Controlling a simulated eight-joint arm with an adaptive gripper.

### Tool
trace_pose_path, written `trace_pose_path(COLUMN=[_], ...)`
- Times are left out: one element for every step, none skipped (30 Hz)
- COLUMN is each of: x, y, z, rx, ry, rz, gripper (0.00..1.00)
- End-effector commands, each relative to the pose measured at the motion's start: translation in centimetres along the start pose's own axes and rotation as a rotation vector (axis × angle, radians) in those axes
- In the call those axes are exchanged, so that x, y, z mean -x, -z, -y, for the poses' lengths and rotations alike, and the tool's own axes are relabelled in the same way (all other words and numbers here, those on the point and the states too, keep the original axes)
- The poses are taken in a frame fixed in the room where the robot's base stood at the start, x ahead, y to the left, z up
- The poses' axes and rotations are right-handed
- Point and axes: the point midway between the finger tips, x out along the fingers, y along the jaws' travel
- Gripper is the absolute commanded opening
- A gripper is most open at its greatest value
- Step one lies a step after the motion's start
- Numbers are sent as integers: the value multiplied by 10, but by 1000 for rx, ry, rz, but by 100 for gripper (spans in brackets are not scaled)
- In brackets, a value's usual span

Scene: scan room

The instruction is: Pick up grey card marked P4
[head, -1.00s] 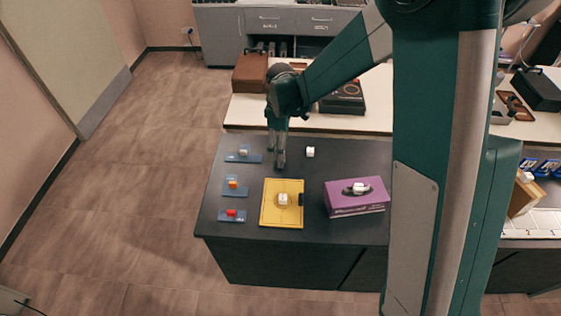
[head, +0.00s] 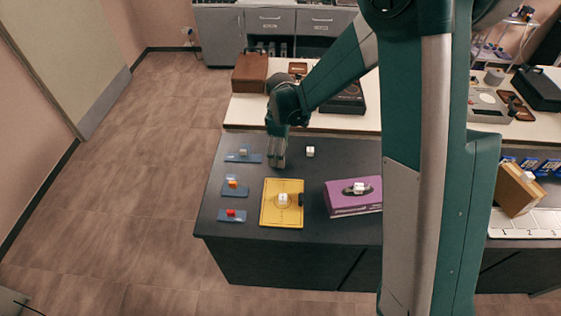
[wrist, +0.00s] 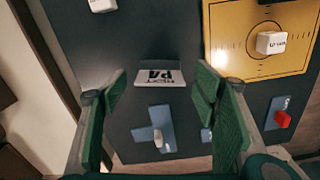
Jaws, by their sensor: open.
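The grey card marked P4 (wrist: 160,76) lies on the dark counter in the wrist view, its lettering upside down. My gripper (wrist: 161,80) is open, with one green-padded finger to each side of the card and nothing held. In the head view my gripper (head: 277,162) points down over the counter's far left part. The card cannot be made out there, likely hidden by the fingers. I cannot tell how high the fingertips are above the counter.
Blue pads with small blocks, one with a red block (head: 231,212), line the counter's left side. A yellow board (head: 270,215) with a white cube and a purple box (head: 340,208) lie nearer. A white cube (head: 310,151) stands right of my gripper.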

Motion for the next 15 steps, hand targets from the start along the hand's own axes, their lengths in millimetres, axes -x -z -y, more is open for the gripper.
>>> trace_pose_path(x=[-6, -10, -14, -18, -21, -26, -29, -31, -34, -36, -38, -40, -40, -41, -41], y=[0, 0, 0, 0, 0, 0, 0, 0, 0, 0, 0, 0, 0, 0, 0], z=[0, 0, 0, 0, -1, -1, -1, 0, 0, 0, 0, 0, 0, 0, 0], rx=[0, 0, 0, 0, 0, 0, 0, 0, 0, 0, 0, 0, 0, 0, 0], ry=[0, 0, 0, 0, 0, 0, 0, 0, 0, 0, 0, 0, 0, 0, 0], rz=[0, 0, 0, 0, 0, 0, 0, 0, 0, 0, 0, 0, 0, 0, 0], gripper=[60, 60, 60, 60, 60, 60, 60, 60, 60, 60, 60, 60, 60, 60, 60])
